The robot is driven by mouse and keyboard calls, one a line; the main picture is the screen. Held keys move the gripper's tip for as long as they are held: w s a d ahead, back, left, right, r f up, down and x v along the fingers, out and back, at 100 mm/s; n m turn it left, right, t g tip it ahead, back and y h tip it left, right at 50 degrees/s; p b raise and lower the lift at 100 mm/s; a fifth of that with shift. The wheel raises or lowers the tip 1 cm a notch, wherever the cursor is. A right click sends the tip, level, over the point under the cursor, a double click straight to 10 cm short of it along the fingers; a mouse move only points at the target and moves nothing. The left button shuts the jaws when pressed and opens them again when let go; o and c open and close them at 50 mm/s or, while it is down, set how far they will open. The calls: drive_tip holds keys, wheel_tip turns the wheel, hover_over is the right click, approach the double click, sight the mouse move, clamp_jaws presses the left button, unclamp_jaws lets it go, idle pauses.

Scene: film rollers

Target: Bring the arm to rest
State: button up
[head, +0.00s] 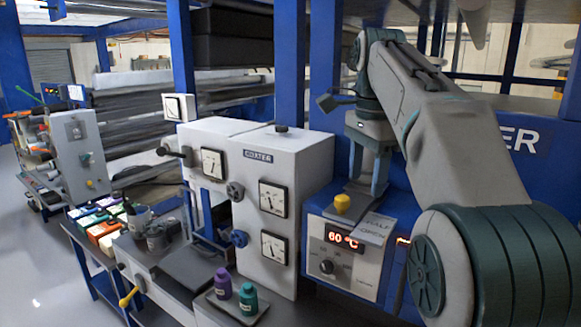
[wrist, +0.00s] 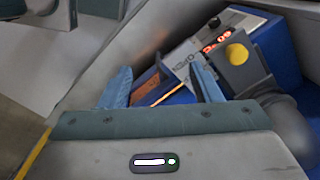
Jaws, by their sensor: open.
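My arm reaches up from the lower right and bends down at the top in the head view. My gripper (head: 367,172) points down above the blue heater box (head: 372,280) with the red 60 °C display. In the wrist view my gripper (wrist: 163,82) has its two blue fingers spread, with nothing held between them. Beyond the fingers the wrist view shows the box's yellow knob (wrist: 237,53) and a glowing orange line. The head view also shows this yellow knob (head: 342,203), left of the fingers. I cannot tell how far the fingertips are from the box.
A white cabinet with dials (head: 262,165) stands left of the gripper. A purple bottle (head: 222,284) and a teal bottle (head: 248,298) stand on a tray in front. Colored ink bins (head: 100,228) are at the left. Blue uprights (head: 291,70) and an overhead shelf surround the arm.

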drive_tip(key=s+f+n+t, duration=0.1)
drive_tip(key=s+f+n, duration=0.6)
drive_tip(key=s+f, duration=0.3)
drive_tip(key=s+d+f+n+t+b, duration=0.1)
drive_tip(key=s+f+n, duration=0.6)
drive_tip(key=f, duration=0.9)
drive_tip(key=s+t, duration=0.1)
drive_tip(key=s, duration=0.2)
drive_tip(key=shift+s+d, duration=0.15)
drive_tip(key=shift+s, duration=0.2)
drive_tip(key=c, duration=0.4)
drive_tip(key=shift+c, duration=0.4)
